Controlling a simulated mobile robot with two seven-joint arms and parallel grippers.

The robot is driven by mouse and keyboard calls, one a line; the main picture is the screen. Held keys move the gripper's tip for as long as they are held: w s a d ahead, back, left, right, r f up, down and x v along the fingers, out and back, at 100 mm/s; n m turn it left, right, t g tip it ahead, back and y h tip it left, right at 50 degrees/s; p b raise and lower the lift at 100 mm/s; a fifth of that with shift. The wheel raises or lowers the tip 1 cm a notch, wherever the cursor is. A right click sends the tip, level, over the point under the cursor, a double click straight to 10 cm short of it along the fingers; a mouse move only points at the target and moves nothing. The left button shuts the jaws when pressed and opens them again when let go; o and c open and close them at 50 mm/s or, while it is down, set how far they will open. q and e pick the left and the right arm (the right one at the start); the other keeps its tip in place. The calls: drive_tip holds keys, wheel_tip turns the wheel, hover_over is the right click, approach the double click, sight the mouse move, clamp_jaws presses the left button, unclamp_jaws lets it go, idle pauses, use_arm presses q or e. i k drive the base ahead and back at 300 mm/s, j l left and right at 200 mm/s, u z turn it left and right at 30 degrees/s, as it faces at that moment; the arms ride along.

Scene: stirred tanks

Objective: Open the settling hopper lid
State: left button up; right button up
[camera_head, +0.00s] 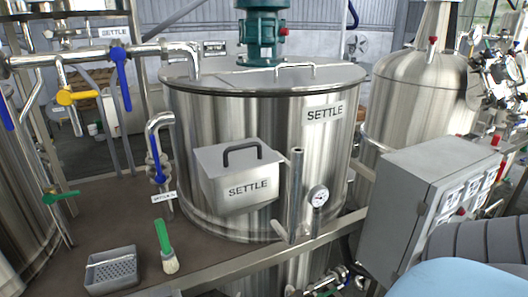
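The settling hopper (214,190) is a metal box marked SETTLE on the front of a large steel tank (200,125), which is also marked SETTLE. The hopper lid (216,160) is a flat grey top that looks closed. A black bar handle (242,148) stands on the lid. The tank has its own flat cover (220,80) with a thin metal handle (280,68). Neither of my grippers shows in the head view. The inside of the hopper is hidden.
A vertical pipe (296,190) and a gauge (318,196) stand right of the hopper. A green-handled brush (164,245) and a perforated metal tray (112,270) lie on the brown deck (105,215). A grey control box (405,195) stands at right. Valve pipes line the left.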

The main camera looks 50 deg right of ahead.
sight(226, 160)
drive_tip(key=z, duration=1.3)
